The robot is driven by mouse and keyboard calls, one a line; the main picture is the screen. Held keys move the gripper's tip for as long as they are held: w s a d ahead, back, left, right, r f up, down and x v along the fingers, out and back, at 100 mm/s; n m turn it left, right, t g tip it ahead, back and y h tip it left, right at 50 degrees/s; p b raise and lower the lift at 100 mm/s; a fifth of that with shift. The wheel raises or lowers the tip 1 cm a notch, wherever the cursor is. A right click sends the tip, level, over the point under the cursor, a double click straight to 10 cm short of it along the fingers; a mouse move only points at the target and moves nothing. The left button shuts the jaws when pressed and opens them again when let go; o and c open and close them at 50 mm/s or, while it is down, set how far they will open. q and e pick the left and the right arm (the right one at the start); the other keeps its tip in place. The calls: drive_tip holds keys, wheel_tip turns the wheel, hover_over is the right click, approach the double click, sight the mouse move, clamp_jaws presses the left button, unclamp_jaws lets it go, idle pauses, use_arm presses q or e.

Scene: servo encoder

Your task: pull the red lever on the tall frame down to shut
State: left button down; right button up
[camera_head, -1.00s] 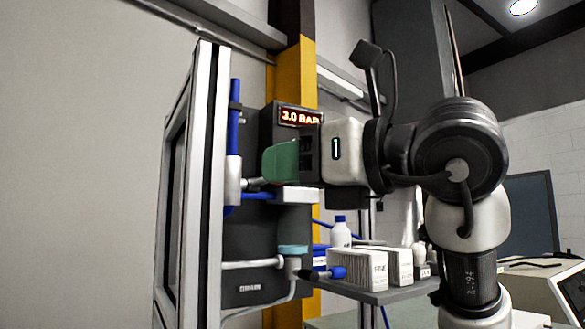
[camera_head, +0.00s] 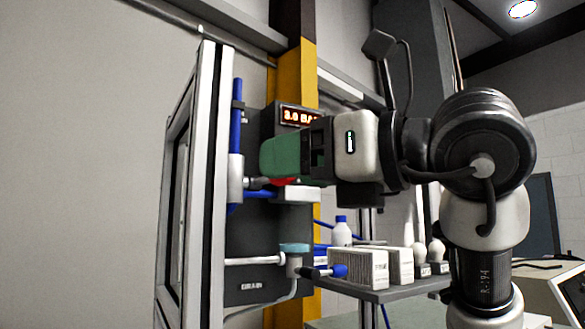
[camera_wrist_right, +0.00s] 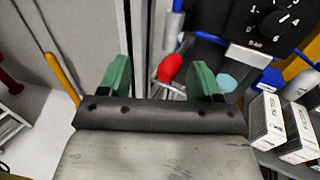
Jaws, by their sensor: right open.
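The tall frame (camera_head: 207,180) stands left of centre in the head view, with blue pipes and a dark panel on its right side. The red lever (camera_head: 287,182) shows as a small red patch just below my right gripper's green fingers. In the right wrist view the red lever's rounded end (camera_wrist_right: 170,68) lies between the two open fingers, nearer the right one. My right gripper (camera_head: 281,158) is open, with its green fingertips (camera_wrist_right: 160,78) on either side of the lever. I cannot tell whether they touch it. My left gripper is not in view.
A pressure display (camera_head: 301,116) sits behind my gripper. A dial (camera_wrist_right: 283,20) shows at top right of the wrist view. Below, a grey shelf (camera_head: 385,292) holds filter boxes (camera_head: 357,267) and a blue-capped bottle (camera_head: 341,232).

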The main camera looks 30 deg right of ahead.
drive_tip(key=s, duration=0.7)
drive_tip(key=shift+s+b, duration=0.3)
drive_tip(key=shift+b, duration=0.15)
drive_tip(key=shift+w+d, duration=0.1)
